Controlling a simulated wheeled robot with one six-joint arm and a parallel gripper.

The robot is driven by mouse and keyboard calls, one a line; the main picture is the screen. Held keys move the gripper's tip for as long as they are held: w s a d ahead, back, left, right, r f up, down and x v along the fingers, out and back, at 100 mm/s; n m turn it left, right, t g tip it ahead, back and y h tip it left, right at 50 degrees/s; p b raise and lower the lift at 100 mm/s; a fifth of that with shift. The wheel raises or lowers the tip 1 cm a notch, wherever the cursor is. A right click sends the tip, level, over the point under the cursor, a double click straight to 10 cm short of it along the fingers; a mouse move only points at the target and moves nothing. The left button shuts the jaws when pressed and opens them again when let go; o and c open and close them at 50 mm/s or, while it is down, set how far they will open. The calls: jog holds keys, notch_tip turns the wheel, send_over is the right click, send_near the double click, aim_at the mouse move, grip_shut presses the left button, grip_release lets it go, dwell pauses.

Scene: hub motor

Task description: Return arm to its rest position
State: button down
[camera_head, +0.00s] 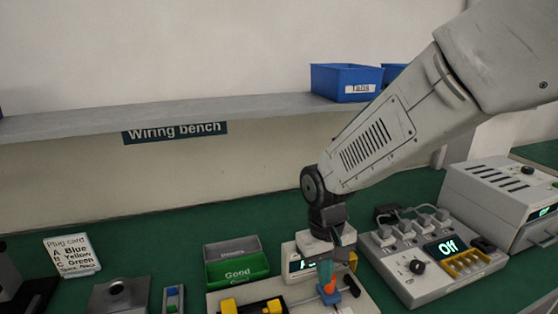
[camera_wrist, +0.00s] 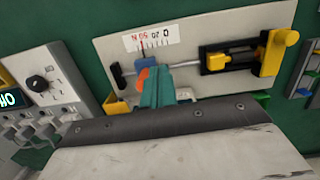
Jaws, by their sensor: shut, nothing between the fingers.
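My arm reaches in from the upper right in the head view, and my gripper (camera_head: 326,272) points down over a light fixture board (camera_head: 219,299) on the green bench. In the wrist view my gripper (camera_wrist: 152,84) shows as teal fingers close together with nothing visible between them. Its tips are by a blue block (camera_head: 348,290) with an orange part (camera_head: 329,287); I cannot tell whether they touch.
A power box reading "Off" (camera_head: 408,284) and a grey instrument (camera_head: 487,203) stand to the right. A green "Good" bin (camera_head: 237,269), a plug card (camera_head: 72,255) and a grey box (camera_head: 118,296) are to the left. A shelf (camera_head: 200,111) with blue bins (camera_head: 345,82) runs behind.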

jog(key=s+d+r+m+t, duration=0.2)
jog(key=s+d+r+m, duration=0.1)
jog(key=s+d+r, duration=1.1)
jog(key=s+d, duration=0.1)
jog(key=s, duration=0.2)
jog(key=shift+s+d+r+m+t, duration=0.25)
jog(key=shift+s+r+m+t, duration=0.05)
jog(key=shift+s+r, duration=0.1)
